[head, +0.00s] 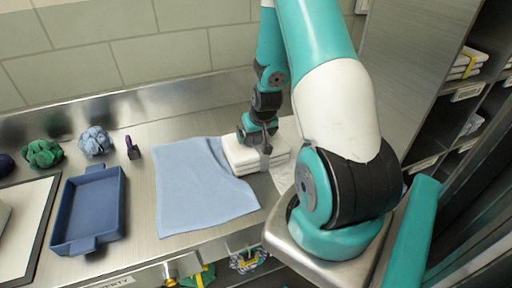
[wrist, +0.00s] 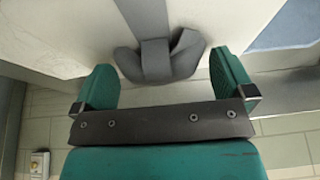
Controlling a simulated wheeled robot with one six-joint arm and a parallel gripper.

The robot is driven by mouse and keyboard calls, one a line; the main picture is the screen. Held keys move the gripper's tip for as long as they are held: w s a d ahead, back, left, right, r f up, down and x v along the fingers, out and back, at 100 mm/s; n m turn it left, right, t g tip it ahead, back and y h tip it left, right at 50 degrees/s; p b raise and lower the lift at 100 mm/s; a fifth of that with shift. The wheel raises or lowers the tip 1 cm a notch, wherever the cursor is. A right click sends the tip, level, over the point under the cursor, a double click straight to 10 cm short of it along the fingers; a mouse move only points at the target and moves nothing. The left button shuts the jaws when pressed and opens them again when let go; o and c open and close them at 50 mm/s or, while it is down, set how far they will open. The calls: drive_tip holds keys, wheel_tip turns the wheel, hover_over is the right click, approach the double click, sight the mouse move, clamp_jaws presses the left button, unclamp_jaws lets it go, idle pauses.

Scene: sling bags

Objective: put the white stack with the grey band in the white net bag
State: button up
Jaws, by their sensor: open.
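The white stack (head: 240,157) with a grey band lies on the steel counter, on the right of the blue cloth. In the wrist view the white stack (wrist: 70,30) fills the upper part, and its grey band (wrist: 150,20) ends in a loop or knot (wrist: 160,60). My gripper (head: 264,148) is right at the stack in the head view. In the wrist view my gripper (wrist: 165,85) is open, one finger on each side of the band's knot; I cannot tell whether they touch it. A whitish net bag (head: 247,260) hangs below the counter's front edge, partly cut off.
A blue cloth (head: 195,190) lies flat left of the stack. Further left are a blue tray (head: 92,215), green (head: 43,153) and blue (head: 95,141) bundles and a purple-topped item (head: 131,148). A green-and-yellow bag (head: 198,277) hangs left of the net bag. Shelves (head: 465,120) stand right.

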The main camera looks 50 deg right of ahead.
drive_tip(key=c, duration=1.7)
clamp_jaws()
drive_tip(key=shift+r, duration=0.1)
